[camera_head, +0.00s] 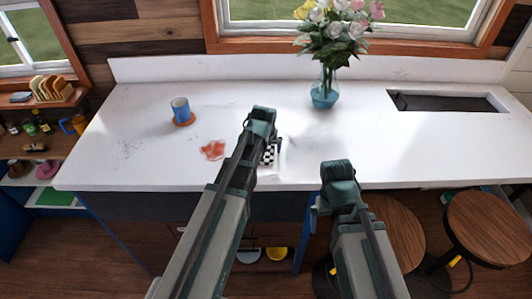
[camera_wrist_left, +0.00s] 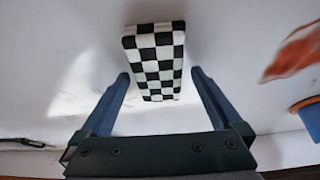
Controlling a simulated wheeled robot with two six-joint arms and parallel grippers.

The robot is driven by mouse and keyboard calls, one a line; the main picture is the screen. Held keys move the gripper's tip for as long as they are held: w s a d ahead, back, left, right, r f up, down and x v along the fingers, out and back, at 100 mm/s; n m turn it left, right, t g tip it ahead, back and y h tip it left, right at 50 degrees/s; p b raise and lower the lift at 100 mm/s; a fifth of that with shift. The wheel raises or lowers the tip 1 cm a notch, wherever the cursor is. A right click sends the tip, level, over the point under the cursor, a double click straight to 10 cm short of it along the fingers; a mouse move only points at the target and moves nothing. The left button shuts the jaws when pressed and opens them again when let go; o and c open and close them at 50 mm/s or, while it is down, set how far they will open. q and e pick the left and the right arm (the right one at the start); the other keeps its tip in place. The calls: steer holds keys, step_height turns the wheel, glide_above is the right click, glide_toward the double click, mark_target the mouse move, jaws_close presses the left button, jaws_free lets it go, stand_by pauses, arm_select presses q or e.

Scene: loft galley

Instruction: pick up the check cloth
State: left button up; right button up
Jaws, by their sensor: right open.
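The check cloth (camera_head: 270,154) is a small folded black-and-white pad on the white counter, partly hidden behind my left arm in the head view. In the left wrist view the cloth (camera_wrist_left: 155,60) lies upper middle, its lower end between the fingertips in the picture. My left gripper (camera_wrist_left: 160,74) is open, with a finger to each side and nothing clasped. In the head view the left gripper (camera_head: 262,122) is over the counter by the cloth, its fingers hidden. My right gripper (camera_head: 337,178) is open and empty near the counter's front edge, right of the cloth.
A red patch (camera_head: 213,150) lies left of the cloth. A blue mug (camera_head: 181,109) stands on an orange coaster (camera_head: 184,122) further left. A blue vase (camera_head: 323,95) of flowers stands at the back. A sink (camera_head: 445,102) is at right; stools (camera_head: 490,228) stand in front.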

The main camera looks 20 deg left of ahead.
arm_select(q)
steer(key=c, duration=1.2)
steer(key=shift+r, duration=0.1)
arm_select(e)
steer(key=shift+r, duration=0.15)
